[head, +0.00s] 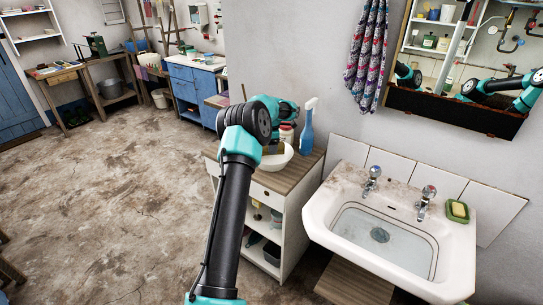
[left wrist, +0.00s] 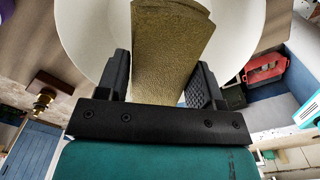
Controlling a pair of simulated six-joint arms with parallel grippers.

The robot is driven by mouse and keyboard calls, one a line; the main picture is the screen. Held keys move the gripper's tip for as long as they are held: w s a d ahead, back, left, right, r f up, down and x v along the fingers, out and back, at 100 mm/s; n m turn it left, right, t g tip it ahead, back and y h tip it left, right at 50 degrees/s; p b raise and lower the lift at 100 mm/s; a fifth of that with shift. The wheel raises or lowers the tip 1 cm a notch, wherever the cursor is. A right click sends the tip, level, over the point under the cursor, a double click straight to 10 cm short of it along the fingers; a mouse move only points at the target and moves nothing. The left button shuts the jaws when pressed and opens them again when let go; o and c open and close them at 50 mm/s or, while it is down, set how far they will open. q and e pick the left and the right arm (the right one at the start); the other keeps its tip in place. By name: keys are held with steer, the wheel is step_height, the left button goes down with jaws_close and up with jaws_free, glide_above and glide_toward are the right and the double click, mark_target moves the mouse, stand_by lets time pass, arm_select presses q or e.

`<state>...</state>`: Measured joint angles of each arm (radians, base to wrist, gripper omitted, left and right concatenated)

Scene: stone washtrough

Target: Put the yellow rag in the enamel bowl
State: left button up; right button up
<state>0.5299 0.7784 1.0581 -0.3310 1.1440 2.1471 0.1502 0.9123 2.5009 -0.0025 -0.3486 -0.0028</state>
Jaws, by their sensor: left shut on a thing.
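The yellow rag (left wrist: 168,40), an olive-yellow folded cloth, fills the space between the fingers of my left gripper (left wrist: 162,78) in the left wrist view. The gripper is shut on it. The white enamel bowl (left wrist: 238,35) shows behind the rag, which lies across its round opening in that view. In the head view the bowl (head: 281,161) stands on the wooden-topped cabinet, partly hidden by my left arm. A small olive patch of the rag (head: 274,148) shows at the bowl. The left fingers are mostly hidden there. My right gripper is not in view.
A blue spray bottle (head: 307,128) and a jar (head: 286,133) stand behind the bowl on the cabinet (head: 305,167). The white sink (head: 320,215) is to the right, with a green soap dish (head: 458,211). A mirror above it reflects parts of my arms.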

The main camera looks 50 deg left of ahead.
arm_select(q)
steer(key=shift+f, duration=2.45)
steer(key=shift+f, duration=0.15)
steer(key=o, duration=1)
step_height(320, 180, up, 12)
steer(key=shift+r, duration=0.15)
